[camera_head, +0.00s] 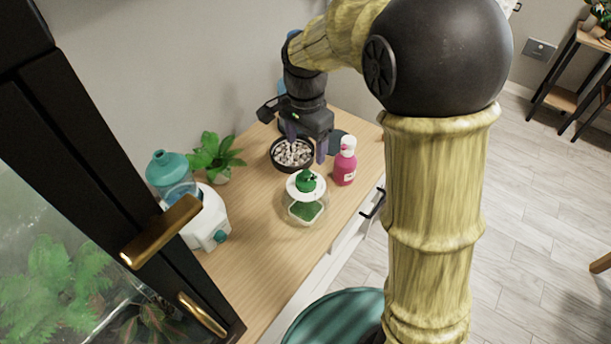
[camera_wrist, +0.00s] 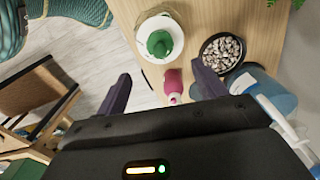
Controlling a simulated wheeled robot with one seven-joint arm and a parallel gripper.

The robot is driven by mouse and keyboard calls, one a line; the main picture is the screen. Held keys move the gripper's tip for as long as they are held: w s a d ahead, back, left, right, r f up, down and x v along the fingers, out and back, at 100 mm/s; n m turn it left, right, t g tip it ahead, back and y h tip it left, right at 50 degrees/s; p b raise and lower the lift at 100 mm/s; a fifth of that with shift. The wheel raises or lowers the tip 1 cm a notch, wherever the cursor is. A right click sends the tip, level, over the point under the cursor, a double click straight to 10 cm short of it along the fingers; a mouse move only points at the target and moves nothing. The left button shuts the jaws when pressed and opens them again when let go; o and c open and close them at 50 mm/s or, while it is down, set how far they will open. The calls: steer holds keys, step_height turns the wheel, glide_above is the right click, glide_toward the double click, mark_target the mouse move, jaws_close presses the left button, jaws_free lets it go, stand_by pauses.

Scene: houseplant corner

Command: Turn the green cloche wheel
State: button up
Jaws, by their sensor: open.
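The glass cloche (camera_head: 303,211) stands on the wooden cabinet top and has a white lid with a green wheel (camera_head: 306,181) on it. In the wrist view the green wheel (camera_wrist: 160,44) shows from above, on the round white lid (camera_wrist: 178,27). My gripper (camera_head: 306,148) is open and empty, above the bowl of pebbles and behind the cloche. In the wrist view my gripper's two dark purple fingers (camera_wrist: 160,88) are wide apart, with the cloche beyond them and not between them.
A dark bowl of pebbles (camera_head: 292,154) is close under my gripper. A pink bottle (camera_head: 345,163) stands right of the cloche. A potted plant (camera_head: 217,153) and a white and teal appliance (camera_head: 205,222) stand to the left. Bare wood (camera_head: 262,262) lies in front of the cloche.

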mark_target(305, 173)
step_height(305, 173, down, 12)
steer(key=shift+r+b, duration=0.15)
steer(key=shift+b, duration=0.15)
steer(key=c, duration=1)
